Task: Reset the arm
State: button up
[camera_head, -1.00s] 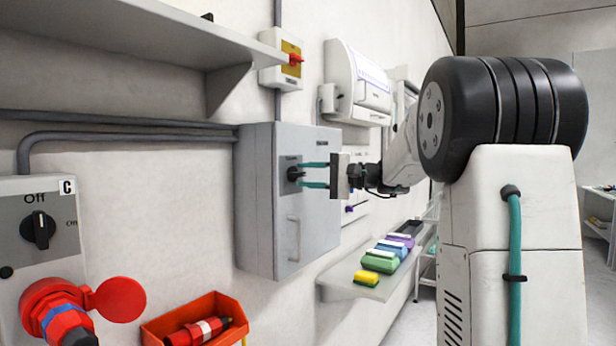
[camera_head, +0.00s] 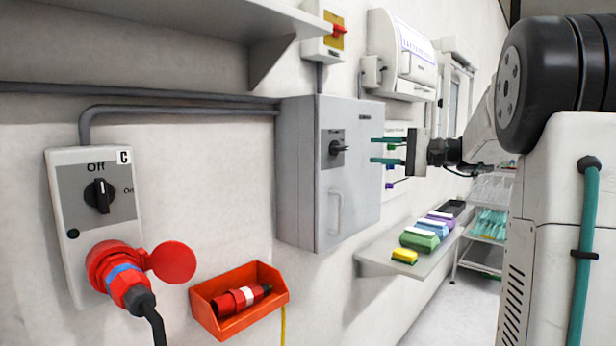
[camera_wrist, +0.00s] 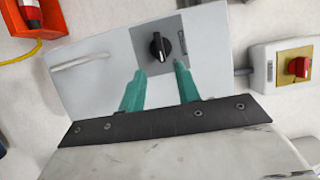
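My gripper (camera_head: 373,150) is open, its two teal fingers apart with nothing between them. In the head view it points left at the grey wall cabinet (camera_head: 297,180), with a gap between the fingertips and the cabinet's black rotary knob (camera_head: 338,148). In the wrist view the gripper (camera_wrist: 157,80) shows teal fingers spread below the knob (camera_wrist: 160,46), which sits on a grey plate on the cabinet door. The knob appears free of the fingers.
A switch box marked C (camera_head: 92,200) with a red plug (camera_head: 122,272) is on the left wall. An orange bin (camera_head: 240,318) hangs below the cabinet. A shelf (camera_head: 405,258) holds coloured packs to the right. A red-yellow switch (camera_head: 337,30) sits above the cabinet.

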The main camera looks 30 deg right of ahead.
notch_tip(320, 180, down, 8)
jog(key=s+a+m+g+h, duration=0.2)
jog(key=g, duration=0.1)
jog(key=s+a+f+n+g+h, duration=0.3)
jog(key=s+a+f+g, duration=0.3)
jog(key=s+a+f, duration=0.5)
jog(key=s+a+f+n+g+h, duration=0.1)
jog(key=s+a+f+n+h, duration=0.2)
jog(key=s+a, duration=0.3)
jog(key=s+a+f+n+g+h, duration=0.1)
jog(key=s+a+f+n+h, duration=0.2)
jog(key=s, duration=0.7)
jog(key=a+n+h, duration=0.1)
jog(key=a+n, duration=0.1)
jog(key=a, duration=0.1)
jog(key=shift+s+a+n+g, duration=0.2)
jog(key=shift+a+n+g, duration=0.1)
jog(key=shift+a+g, duration=0.1)
